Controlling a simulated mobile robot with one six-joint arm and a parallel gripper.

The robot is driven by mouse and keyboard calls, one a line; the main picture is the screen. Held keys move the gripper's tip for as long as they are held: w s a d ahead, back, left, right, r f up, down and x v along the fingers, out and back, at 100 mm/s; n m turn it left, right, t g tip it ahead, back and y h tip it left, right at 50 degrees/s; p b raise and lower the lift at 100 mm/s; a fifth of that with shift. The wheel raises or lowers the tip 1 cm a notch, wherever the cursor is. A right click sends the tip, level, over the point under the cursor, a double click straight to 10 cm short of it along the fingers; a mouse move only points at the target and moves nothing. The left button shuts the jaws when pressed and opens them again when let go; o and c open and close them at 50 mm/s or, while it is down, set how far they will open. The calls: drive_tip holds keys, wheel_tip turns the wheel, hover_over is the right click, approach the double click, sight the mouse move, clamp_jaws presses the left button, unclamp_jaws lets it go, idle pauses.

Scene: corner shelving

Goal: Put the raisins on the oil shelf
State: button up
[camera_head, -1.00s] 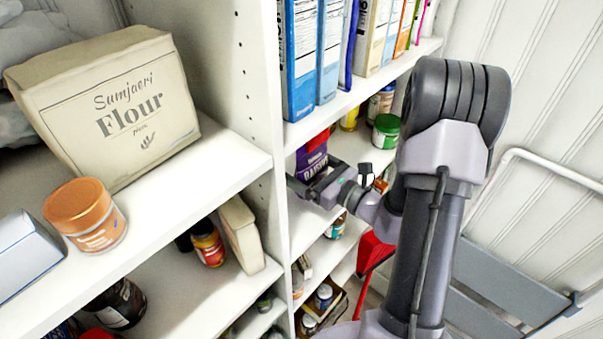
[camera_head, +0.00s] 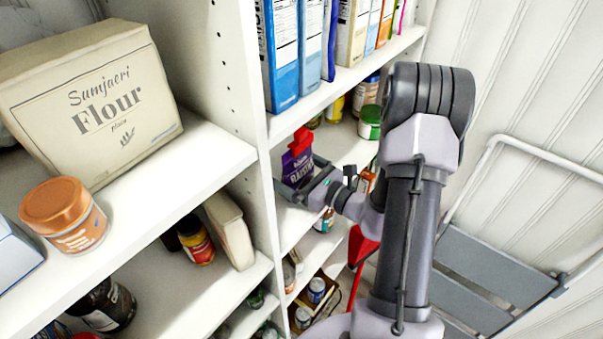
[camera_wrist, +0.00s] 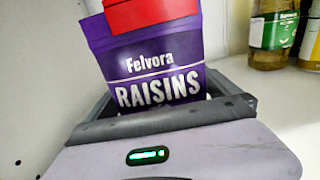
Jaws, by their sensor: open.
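The raisins are a purple box (camera_head: 297,167) with a red top, on a shelf of the right-hand unit below the tall blue boxes. In the wrist view the raisins box (camera_wrist: 155,65) stands upright, slightly tilted in the picture, with its label facing me. My gripper (camera_head: 303,180) is at the box, its jaws open with the box between them. It also shows in the wrist view (camera_wrist: 160,110), reaching around the lower part of the box. The bottom of the box is hidden behind the gripper. An oil-like bottle (camera_wrist: 272,35) with a green label stands to the right behind it.
A green-lidded jar (camera_head: 369,122) stands right of the raisins on the same shelf. Blue boxes (camera_head: 281,55) line the shelf above. A white upright panel (camera_head: 232,70) is close on the left. A flour bag (camera_head: 95,100) and copper-lidded jar (camera_head: 63,215) occupy the left shelf.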

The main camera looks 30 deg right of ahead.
drive_tip(key=v, duration=1.1)
drive_tip(key=shift+s+b, duration=0.35)
